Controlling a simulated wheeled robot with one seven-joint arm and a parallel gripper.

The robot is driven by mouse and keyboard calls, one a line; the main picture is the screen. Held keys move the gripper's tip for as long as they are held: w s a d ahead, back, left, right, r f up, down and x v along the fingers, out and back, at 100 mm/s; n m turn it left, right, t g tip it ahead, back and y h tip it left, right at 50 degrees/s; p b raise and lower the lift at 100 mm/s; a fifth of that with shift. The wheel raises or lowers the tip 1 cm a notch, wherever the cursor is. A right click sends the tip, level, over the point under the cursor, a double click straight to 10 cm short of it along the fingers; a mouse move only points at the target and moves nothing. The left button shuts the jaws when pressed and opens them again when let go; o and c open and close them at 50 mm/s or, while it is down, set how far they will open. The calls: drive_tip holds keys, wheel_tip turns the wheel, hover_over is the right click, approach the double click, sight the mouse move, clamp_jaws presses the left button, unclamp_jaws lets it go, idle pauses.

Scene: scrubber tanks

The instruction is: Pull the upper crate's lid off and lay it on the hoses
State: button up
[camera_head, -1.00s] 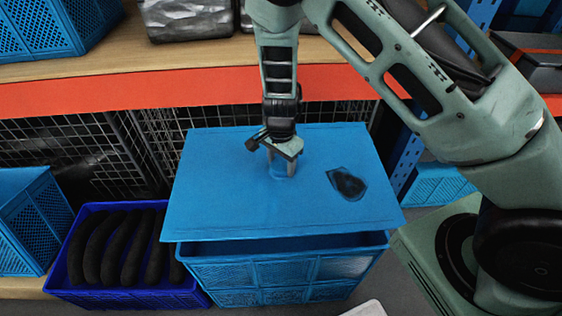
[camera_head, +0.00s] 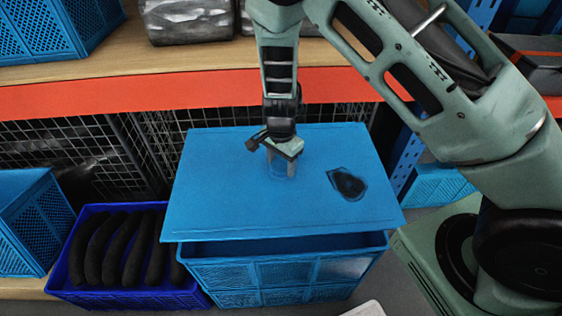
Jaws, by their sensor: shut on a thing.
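The blue lid (camera_head: 240,205) lies over the upper blue crate (camera_head: 290,272), with a dark patch on its right part. Its front edge stands a little above the crate's rim, with a dark gap between. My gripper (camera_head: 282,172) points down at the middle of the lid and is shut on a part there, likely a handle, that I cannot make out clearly. The black hoses (camera_head: 133,248) lie side by side in a dark blue bin (camera_head: 190,297) at the lower left.
A shelf with an orange front edge (camera_head: 130,87) runs behind the lid, with wire mesh (camera_head: 130,150) below it. Another blue crate (camera_head: 30,222) stands left of the hoses. A blue upright post (camera_head: 405,155) stands right of the lid.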

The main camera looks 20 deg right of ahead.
sight(281, 165)
drive_tip(key=shift+r, duration=0.1)
drive_tip(key=shift+r+p, duration=2.35)
drive_tip(key=shift+r, duration=0.1)
